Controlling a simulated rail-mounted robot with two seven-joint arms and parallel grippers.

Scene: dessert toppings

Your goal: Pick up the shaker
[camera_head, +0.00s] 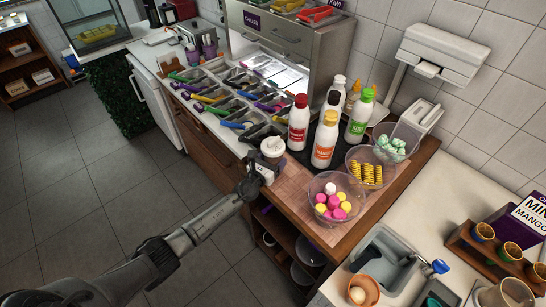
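A white-topped round container that looks like the shaker (273,147) stands near the front edge of the wooden counter, left of the sauce bottles. My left arm comes in from the lower left, and its gripper (264,171) is at the near side of the shaker, very close to it or touching. The fingers are small and partly merge with the shaker's lower part, so I cannot tell whether they are open or closed around it. My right gripper is not in view.
Sauce bottles with red (299,122), orange (325,138) and green (359,115) labels stand close to the right. Clear bowls hold colourful sweets (332,201), yellow spirals (366,173) and mint pieces (391,148). Topping trays with scoops (232,108) fill the counter behind left.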

